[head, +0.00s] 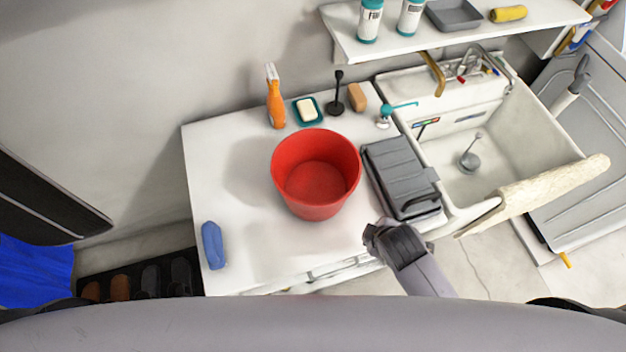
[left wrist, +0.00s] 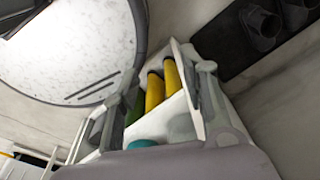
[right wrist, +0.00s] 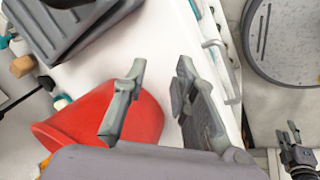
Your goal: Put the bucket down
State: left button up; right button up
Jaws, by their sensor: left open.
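The red bucket (head: 316,174) stands upright and empty on the white counter (head: 235,165). My right gripper (head: 382,242) is at the counter's front edge, to the right of the bucket and apart from it. In the right wrist view its jaws (right wrist: 160,75) are open with nothing between them, and the bucket (right wrist: 85,125) lies behind and left of the left finger, which hides part of it. My left gripper (left wrist: 157,95) is open and empty in the left wrist view. It is outside the head view.
A grey case (head: 400,175) sits right of the bucket, beside the white sink (head: 530,120). An orange spray bottle (head: 274,98), soap dish (head: 308,111) and brush (head: 337,95) stand behind. A blue item (head: 213,245) lies front left. The counter's left side is mostly clear.

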jog(key=a+r+n+t+p, duration=0.2)
jog(key=r+n, duration=0.7)
jog(key=n, duration=0.2)
jog(key=a+r+n+t+p, duration=0.1)
jog(key=a+r+n+t, duration=0.15)
jog(key=r+n, duration=0.7)
jog(key=shift+n+y, duration=0.3)
jog(key=shift+n, duration=0.35)
jog(key=p+x, duration=0.3)
jog(key=x, duration=1.4)
jog(key=shift+d, duration=0.1)
jog(key=shift+w+f, duration=0.35)
jog(key=shift+f, duration=0.05)
pick_arm(q)
jog(key=d+r, duration=0.3)
jog(key=r, duration=0.4)
pick_arm(e)
jog(key=shift+c, duration=0.5)
grip_shut()
